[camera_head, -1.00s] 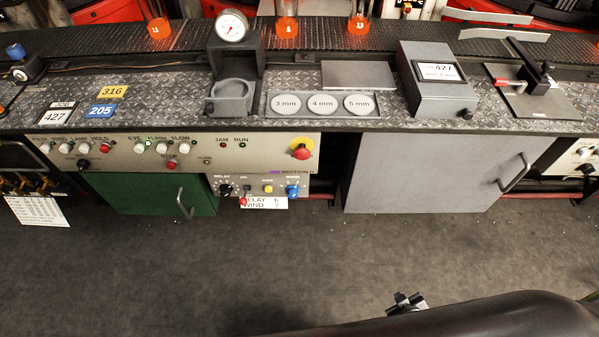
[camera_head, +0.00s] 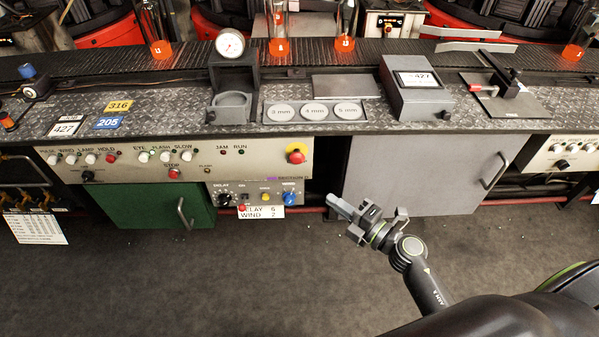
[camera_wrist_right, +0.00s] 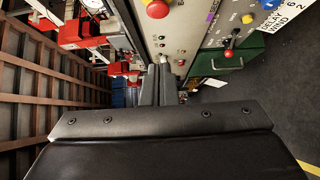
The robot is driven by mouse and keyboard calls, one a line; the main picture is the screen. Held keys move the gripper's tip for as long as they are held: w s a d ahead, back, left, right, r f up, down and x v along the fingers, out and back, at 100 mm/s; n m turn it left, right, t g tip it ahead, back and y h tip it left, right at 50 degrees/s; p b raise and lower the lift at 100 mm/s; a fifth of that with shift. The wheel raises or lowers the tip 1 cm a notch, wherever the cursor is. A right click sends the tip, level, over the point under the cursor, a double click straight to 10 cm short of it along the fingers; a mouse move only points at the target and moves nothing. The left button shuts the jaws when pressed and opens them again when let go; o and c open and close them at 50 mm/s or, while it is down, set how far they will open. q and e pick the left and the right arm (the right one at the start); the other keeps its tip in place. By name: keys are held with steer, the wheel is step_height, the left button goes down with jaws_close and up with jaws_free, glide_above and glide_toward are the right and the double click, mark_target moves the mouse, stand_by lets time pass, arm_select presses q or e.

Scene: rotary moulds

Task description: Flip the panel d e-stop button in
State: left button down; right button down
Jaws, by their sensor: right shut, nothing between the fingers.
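The e-stop button (camera_head: 296,152) is a red mushroom knob on a yellow base, at the right end of the cream control panel (camera_head: 130,168). In the right wrist view the e-stop button (camera_wrist_right: 157,9) is at the top edge, partly cut off. My right gripper (camera_head: 338,206) is shut and empty, in front of the bench, below and to the right of the button and apart from it. In the right wrist view its fingers (camera_wrist_right: 160,82) are together and touch nothing clearly. My left gripper is not in view.
A smaller panel (camera_head: 258,196) with knobs and a red-tipped switch sits under the control panel, beside a green cabinet door (camera_head: 150,208). A grey cabinet door (camera_head: 420,170) stands to the right. Bottles with glowing orange bases (camera_head: 280,47) stand on the conveyor behind. The floor in front is clear.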

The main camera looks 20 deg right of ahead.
steer(key=shift+w, duration=0.15)
glide_toward(294, 161)
steer(key=s+a+x, duration=0.1)
steer(key=x, duration=0.4)
steer(key=shift+w+d, duration=0.2)
steer(key=shift+w, duration=0.7)
